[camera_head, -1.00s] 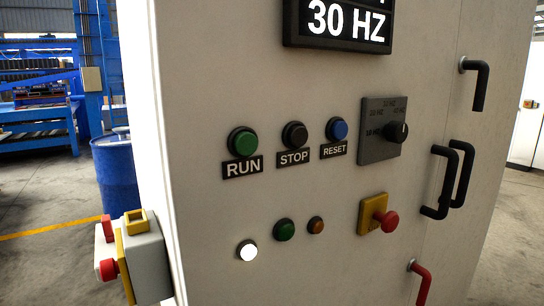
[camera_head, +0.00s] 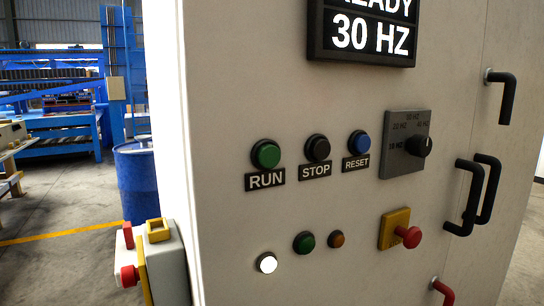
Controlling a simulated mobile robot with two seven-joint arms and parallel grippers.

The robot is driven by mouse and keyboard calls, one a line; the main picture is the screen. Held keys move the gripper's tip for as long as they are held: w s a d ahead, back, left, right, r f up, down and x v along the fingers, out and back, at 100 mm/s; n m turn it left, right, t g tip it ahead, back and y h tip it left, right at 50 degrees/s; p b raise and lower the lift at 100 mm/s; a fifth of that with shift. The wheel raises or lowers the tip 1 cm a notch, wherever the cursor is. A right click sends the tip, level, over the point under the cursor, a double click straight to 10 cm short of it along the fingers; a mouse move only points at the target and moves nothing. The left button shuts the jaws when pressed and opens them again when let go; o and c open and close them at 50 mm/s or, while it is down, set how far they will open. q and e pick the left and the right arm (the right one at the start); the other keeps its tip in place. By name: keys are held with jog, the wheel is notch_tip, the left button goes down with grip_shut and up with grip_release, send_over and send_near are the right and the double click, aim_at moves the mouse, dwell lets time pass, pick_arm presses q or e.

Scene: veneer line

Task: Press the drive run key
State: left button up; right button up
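The green RUN key (camera_head: 266,154) is a round button in a black ring on the front of a white cabinet (camera_head: 215,110). Its black label (camera_head: 265,180) reads RUN. To its right are the black STOP button (camera_head: 317,148) and the blue RESET button (camera_head: 358,143). The display (camera_head: 362,36) above shows "30 HZ" under a partly cut-off line that appears to read "READY". Below, a white lamp (camera_head: 266,264) is lit, beside a green lamp (camera_head: 304,242) and an amber lamp (camera_head: 336,239) that look unlit. Neither of my grippers is in view.
A rotary knob (camera_head: 418,146) and a red emergency stop (camera_head: 407,237) on a yellow plate project at the right. Black door handles (camera_head: 466,198) stick out further right. A grey box with a red button (camera_head: 130,276) juts from the left side. A blue drum (camera_head: 136,180) stands behind.

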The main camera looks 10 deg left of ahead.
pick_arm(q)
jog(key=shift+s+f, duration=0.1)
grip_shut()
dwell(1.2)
